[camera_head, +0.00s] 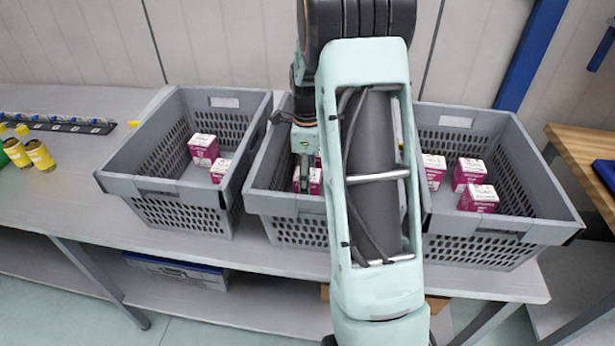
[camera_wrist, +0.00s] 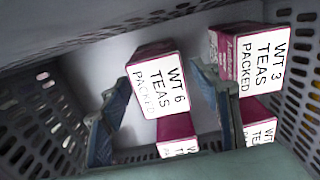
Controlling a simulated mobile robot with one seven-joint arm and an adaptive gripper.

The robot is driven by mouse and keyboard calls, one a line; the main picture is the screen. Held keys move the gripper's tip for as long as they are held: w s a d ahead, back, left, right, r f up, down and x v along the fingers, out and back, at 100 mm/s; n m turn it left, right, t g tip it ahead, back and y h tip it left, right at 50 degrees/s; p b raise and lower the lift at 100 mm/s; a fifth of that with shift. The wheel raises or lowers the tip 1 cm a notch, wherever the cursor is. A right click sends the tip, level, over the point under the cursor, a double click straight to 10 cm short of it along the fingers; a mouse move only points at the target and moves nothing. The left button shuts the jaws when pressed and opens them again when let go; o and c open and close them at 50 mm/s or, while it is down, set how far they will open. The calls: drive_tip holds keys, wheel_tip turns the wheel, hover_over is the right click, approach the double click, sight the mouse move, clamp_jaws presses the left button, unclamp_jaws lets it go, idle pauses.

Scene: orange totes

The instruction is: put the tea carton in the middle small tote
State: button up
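The middle grey tote (camera_head: 300,232) stands on the bench, partly hidden behind my arm. My gripper (camera_head: 304,176) reaches down into it. In the wrist view my gripper (camera_wrist: 158,85) is open, with its two fingers on either side of a magenta and white tea carton (camera_wrist: 158,85) labelled "WT 6 TEAS PACKED". I cannot tell whether either finger touches it. A second carton (camera_wrist: 264,60), labelled "WT 3", is right of the right finger. Two more cartons (camera_wrist: 178,148) (camera_wrist: 260,132) show partly at the bottom. In the head view, cartons (camera_head: 315,182) show only in part beside my gripper.
A left grey tote (camera_head: 165,188) holds two cartons (camera_head: 204,149) (camera_head: 220,170). A right grey tote (camera_head: 555,220) holds cartons (camera_head: 469,173) (camera_head: 478,198). Perforated tote walls closely surround my gripper. Yellow-capped containers (camera_head: 39,154) stand at far left; a wooden table (camera_head: 590,155) is at right.

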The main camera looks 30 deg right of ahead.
wheel_tip(320, 180, up, 12)
drive_tip(key=shift+r, duration=0.15)
idle(0.5)
idle(0.3)
